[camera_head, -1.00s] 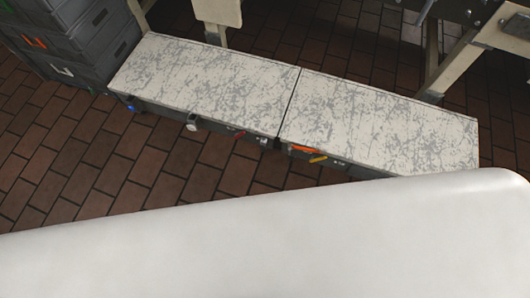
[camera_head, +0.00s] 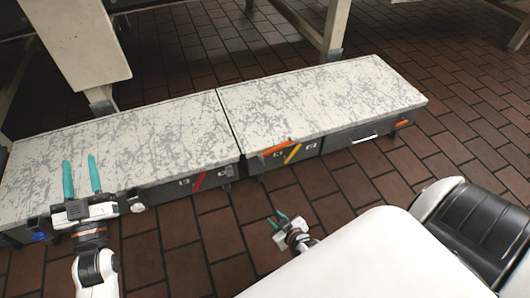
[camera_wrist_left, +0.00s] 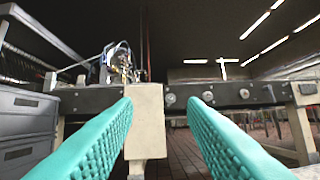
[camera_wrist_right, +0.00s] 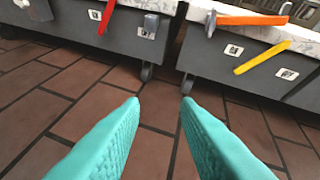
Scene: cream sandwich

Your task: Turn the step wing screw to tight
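I cannot tell for sure which part is the step wing screw. The long step with marbled tops (camera_head: 320,100) has coloured parts along its dark front: a red bar (camera_head: 198,182), an orange bar (camera_head: 275,148) and a yellow bar (camera_head: 292,153). These bars also show close up in the right wrist view: red (camera_wrist_right: 106,15), orange (camera_wrist_right: 252,20) and yellow (camera_wrist_right: 262,57). My left gripper (camera_head: 80,162) is open and empty, over the left part of the step in the head view. My right gripper (camera_head: 277,216) is open and empty, in front of the step, below the yellow bar.
A blue part (camera_head: 38,237) sits at the step's left front. Another orange part (camera_head: 402,124) is at its right end. Beige machine legs (camera_head: 336,25) stand behind. The left wrist view shows a beam with round knobs (camera_wrist_left: 170,98) and grey crates (camera_wrist_left: 22,105). Brick floor lies in front.

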